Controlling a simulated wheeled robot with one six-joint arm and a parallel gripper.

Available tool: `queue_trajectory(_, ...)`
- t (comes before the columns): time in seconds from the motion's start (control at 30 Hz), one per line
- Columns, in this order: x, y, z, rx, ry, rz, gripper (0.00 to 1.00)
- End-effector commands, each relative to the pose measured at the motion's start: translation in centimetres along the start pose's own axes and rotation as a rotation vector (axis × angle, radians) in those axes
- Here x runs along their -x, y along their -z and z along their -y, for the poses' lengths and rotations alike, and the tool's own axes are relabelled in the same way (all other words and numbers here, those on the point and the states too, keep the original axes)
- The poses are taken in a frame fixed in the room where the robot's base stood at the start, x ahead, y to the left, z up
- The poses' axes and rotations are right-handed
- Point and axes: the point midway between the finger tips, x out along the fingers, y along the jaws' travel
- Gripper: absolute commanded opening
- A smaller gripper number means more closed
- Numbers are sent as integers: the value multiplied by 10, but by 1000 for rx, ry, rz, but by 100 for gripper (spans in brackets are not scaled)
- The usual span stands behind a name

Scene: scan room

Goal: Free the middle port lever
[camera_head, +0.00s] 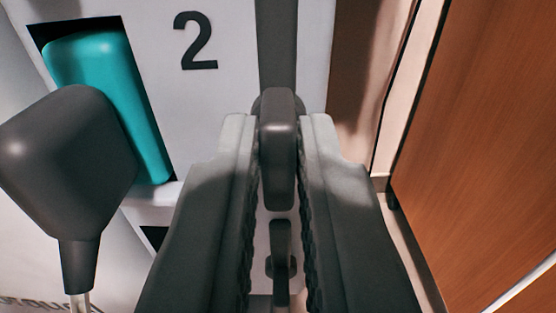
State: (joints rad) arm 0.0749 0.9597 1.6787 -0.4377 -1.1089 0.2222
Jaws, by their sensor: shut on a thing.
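The port lever (279,150) is a dark grey upright bar with a rounded end, in the middle of the camera view. It sits on a white panel marked with a black "2". My gripper (279,135) has its two grey fingers on either side of the lever and is shut on it. The lower part of the lever runs down between the fingers and is partly hidden by them. A dark vertical strip (277,45) runs up the panel above the lever.
A dark grey plug (68,165) with a pale cable hangs at the left, in front of a teal part (110,95) in a panel opening. A brown wooden panel (480,150) stands at the right, past a narrow gap.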

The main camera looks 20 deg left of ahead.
Motion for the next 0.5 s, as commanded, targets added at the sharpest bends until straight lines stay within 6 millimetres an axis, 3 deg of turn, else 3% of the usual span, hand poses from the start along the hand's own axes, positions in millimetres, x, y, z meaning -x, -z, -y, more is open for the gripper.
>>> queue_trajectory(0.23, 1, -2, 0, 0, 0, 4, 0)
queue_trajectory(0.3, 1, -2, 0, 0, 0, 4, 21)
queue_trajectory(0.37, 1, -2, 0, 0, 0, 4, 31)
queue_trajectory(0.5, 1, -1, 0, 1, 0, 2, 31)
